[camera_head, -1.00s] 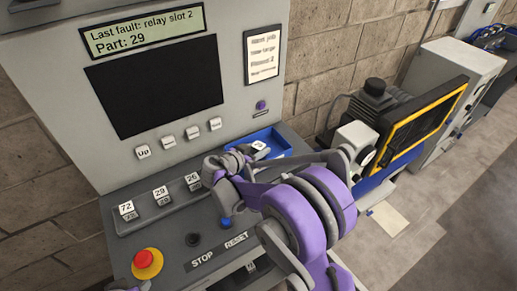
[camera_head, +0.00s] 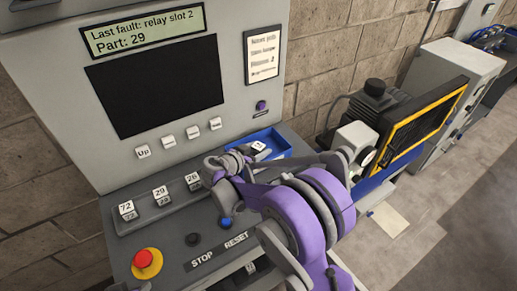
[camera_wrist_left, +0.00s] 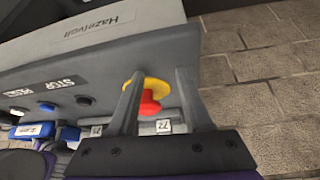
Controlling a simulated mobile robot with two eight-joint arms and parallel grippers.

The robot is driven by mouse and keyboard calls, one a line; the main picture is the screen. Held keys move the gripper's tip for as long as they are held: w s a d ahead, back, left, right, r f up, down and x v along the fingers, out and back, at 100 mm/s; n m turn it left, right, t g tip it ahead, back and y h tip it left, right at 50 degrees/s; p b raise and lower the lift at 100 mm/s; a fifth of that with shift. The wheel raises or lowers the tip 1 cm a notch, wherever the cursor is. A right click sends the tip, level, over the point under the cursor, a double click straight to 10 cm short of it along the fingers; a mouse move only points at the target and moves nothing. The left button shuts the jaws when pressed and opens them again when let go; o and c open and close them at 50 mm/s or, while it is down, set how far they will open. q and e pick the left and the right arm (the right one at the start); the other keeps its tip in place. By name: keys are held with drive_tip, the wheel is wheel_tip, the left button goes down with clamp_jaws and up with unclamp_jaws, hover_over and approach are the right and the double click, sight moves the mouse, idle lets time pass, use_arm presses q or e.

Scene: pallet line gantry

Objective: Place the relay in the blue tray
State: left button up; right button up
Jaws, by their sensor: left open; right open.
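The sloped console holds a row of relays with white number tops: 72 (camera_head: 126,208), 29 (camera_head: 160,192) and 26 (camera_head: 192,179). The blue tray (camera_head: 283,147) sits at the console's right back. A small white-topped piece (camera_head: 258,146) shows in it, its marking unreadable. My right gripper (camera_head: 225,165) is open, just right of relay 26 and in front of the tray, and its arm hides part of the tray. My left gripper (camera_wrist_left: 157,100) is open in the left wrist view, with the red stop button (camera_wrist_left: 150,103) seen between its fingers and relay 72 (camera_wrist_left: 164,126) near the right finger.
The display (camera_head: 145,33) reads "Last fault: relay slot 2, Part: 29". The red button (camera_head: 143,259), a black button (camera_head: 193,239) and a blue button (camera_head: 225,222) stand on the console front.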

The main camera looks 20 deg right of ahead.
use_arm(q)
drive_tip(key=shift+w+r+p, duration=0.4)
drive_tip(key=shift+r+p, duration=0.05)
drive_tip(key=shift+r, duration=0.2)
drive_tip(key=shift+w+r+p, duration=0.4)
drive_tip(key=shift+r, duration=0.2)
use_arm(e)
drive_tip(key=v, duration=1.1)
drive_tip(key=shift+w+r, duration=0.1)
drive_tip(key=shift+w, duration=0.05)
use_arm(q)
drive_tip(key=shift+r, duration=0.1)
use_arm(e)
drive_tip(key=shift+s+a+r, duration=0.25)
drive_tip(key=shift+s+a, duration=0.1)
drive_tip(key=shift+a, duration=0.1)
drive_tip(key=shift+d, duration=0.1)
